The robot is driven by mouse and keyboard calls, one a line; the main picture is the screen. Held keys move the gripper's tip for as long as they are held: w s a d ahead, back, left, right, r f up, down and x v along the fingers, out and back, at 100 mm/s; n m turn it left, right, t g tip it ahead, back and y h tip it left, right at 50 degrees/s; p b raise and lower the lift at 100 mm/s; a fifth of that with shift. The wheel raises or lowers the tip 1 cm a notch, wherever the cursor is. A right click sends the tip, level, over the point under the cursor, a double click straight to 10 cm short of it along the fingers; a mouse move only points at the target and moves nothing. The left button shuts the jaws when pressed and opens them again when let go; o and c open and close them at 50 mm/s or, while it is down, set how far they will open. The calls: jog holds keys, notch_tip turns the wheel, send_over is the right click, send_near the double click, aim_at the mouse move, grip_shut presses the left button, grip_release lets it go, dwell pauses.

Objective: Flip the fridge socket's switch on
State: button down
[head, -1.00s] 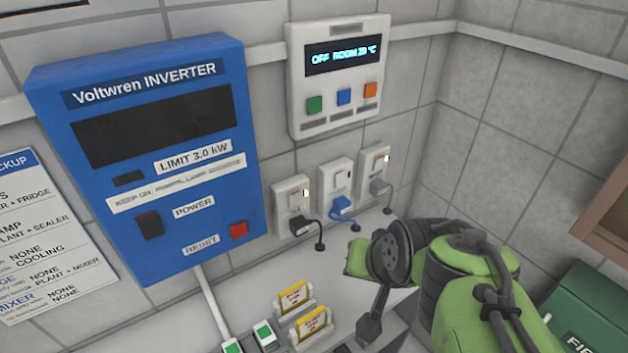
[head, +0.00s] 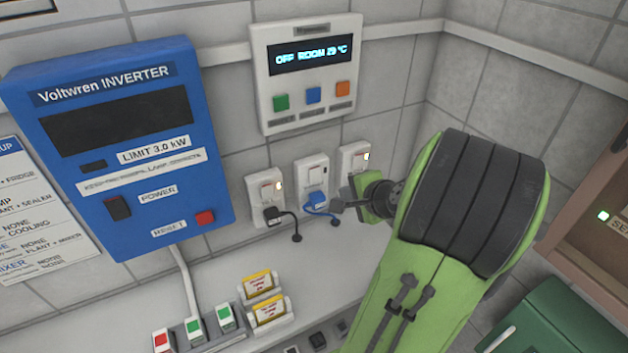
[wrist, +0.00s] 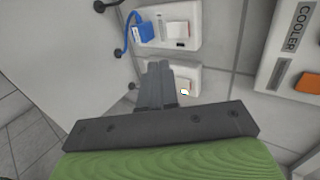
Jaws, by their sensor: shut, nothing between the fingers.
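Three white sockets with switches sit in a row on the tiled wall; I cannot read which is the fridge's. The left socket (head: 265,197) has a black plug and a lit indicator. The middle socket (head: 311,172) has a blue plug (head: 318,201) and a dark indicator. The right socket (head: 354,158) has a lit indicator; its lower part is hidden by my arm. My gripper (head: 338,204) is shut and empty, just right of the blue plug. In the wrist view its tips (wrist: 158,66) overlap the right socket (wrist: 190,78), below the middle socket (wrist: 190,14). I cannot tell contact.
A blue inverter (head: 120,150) hangs at left. A white control panel (head: 307,108) reading "OFF ROOM 29 °C" is above the sockets. Red and green switches (head: 194,328) and yellow-labelled holders (head: 268,312) stand on the counter below. A green box (head: 545,325) is at lower right.

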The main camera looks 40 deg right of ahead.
jog(key=shift+f, duration=0.1)
jog(key=b, duration=0.1)
send_near(316, 180)
notch_tip(316, 180, down, 4)
jog(key=w, duration=0.1)
jog(key=w+d, duration=0.1)
jog(key=w, duration=0.3)
jog(key=shift+d+f, duration=0.1)
jog(key=shift+d, duration=0.25)
jog(key=shift+s, duration=0.1)
jog(key=shift+f+b, duration=0.2)
jog(key=shift+b, duration=0.35)
jog(key=shift+r, duration=0.3)
